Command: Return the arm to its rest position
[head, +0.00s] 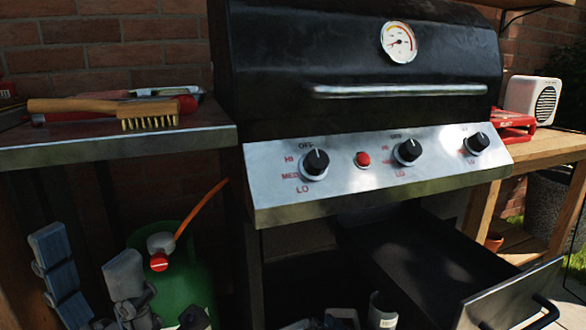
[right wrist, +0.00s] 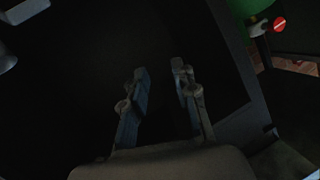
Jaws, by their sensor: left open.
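My left gripper (head: 88,262) is at the lower left of the head view, in front of the green gas bottle (head: 188,275). Its two fingers are apart with nothing held between them. My right gripper (right wrist: 159,70) shows in the right wrist view with its fingers apart and nothing between them, over a dark area. Some grey parts at the bottom middle of the head view may belong to my right arm, but they are mostly cut off.
The black grill (head: 350,50) has its hood shut. Its drawer (head: 430,250) stands open at lower right. A brush (head: 110,108) lies on the left side shelf (head: 130,145). A white speaker (head: 533,98) and a red item (head: 512,126) stand on the wooden table (head: 545,150) at right.

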